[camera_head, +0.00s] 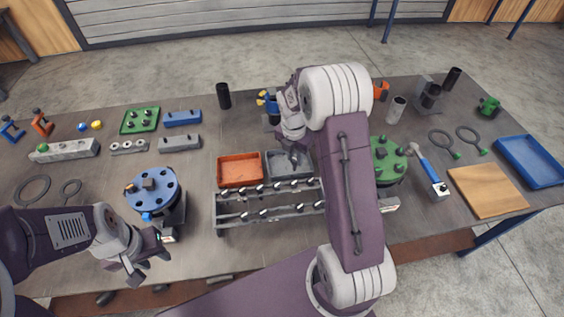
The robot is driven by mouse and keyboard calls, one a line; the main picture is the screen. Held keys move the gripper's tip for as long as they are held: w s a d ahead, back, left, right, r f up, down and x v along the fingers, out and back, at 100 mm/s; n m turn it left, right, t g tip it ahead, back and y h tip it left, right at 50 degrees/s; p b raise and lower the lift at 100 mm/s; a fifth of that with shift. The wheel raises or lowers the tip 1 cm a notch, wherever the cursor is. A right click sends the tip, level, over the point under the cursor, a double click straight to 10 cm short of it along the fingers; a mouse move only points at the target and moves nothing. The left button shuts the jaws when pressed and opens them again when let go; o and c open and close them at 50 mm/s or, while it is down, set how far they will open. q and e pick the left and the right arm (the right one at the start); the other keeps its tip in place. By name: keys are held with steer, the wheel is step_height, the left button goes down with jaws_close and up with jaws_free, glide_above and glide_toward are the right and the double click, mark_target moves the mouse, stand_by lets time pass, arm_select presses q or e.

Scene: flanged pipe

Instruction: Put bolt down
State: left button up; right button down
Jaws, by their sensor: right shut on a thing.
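My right gripper (294,152) points down over the grey tray (305,172) at the middle of the table. It is shut on a bolt, which is too small and too covered by the fingers to make out clearly. Several bolts stand in two rows on the metal rack (235,219) in front of the trays. My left gripper (154,261) is open and empty, low at the left near the table's front edge, in front of the blue flange (143,198). The green flange (388,170) is partly hidden behind my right arm.
An orange tray (239,157) sits left of the grey one. A hammer (430,172), a wooden board (488,190) and a blue tray (532,162) lie at the right. Black and grey cylinders (223,96) stand at the back. Rings, blocks and a green plate (140,121) lie at the left.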

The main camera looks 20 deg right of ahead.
steer(key=w+a+f, duration=0.1)
steer(key=w+f, duration=0.1)
steer(key=w+a+f+p, duration=0.1)
steer(key=f, duration=0.2)
steer(key=w+a+f, duration=0.1)
steer(key=w+f, duration=0.1)
steer(key=shift+w+f+p, duration=0.25)
steer(key=shift+w+p, duration=0.1)
steer(key=shift+p, duration=0.05)
steer(key=shift+w+f, duration=0.1)
steer(key=shift+f, duration=0.15)
steer(key=c, duration=1.2)
jaws_free()
steer(key=shift+f, duration=0.1)
steer(key=shift+o, duration=0.2)
